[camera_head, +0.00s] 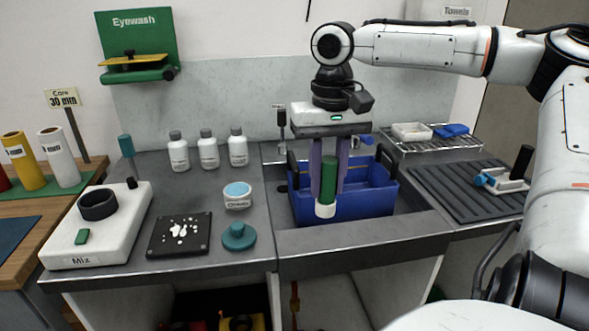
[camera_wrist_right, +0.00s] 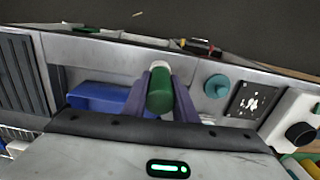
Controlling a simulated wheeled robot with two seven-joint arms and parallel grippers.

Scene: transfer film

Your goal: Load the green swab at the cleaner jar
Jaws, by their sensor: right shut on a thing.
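My right gripper (camera_head: 329,178) is shut on the green swab (camera_head: 328,174), a green cylinder with a white lower end. In the right wrist view the green swab (camera_wrist_right: 160,94) sits between the two purple fingers of the gripper (camera_wrist_right: 160,92). The cleaner jar (camera_head: 237,195), a small white tub with light blue contents and a partly readable label, stands open on the counter left of the swab. The swab is apart from the jar. My left gripper is in neither view.
A teal knobbed lid (camera_head: 239,236) lies in front of the jar. A black plate with white bits (camera_head: 180,234) and a white Mix device (camera_head: 97,224) are farther left. Several white bottles (camera_head: 208,149) stand behind. The blue bin (camera_head: 370,190) sits in the sink; a ridged mat (camera_head: 455,188) lies right.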

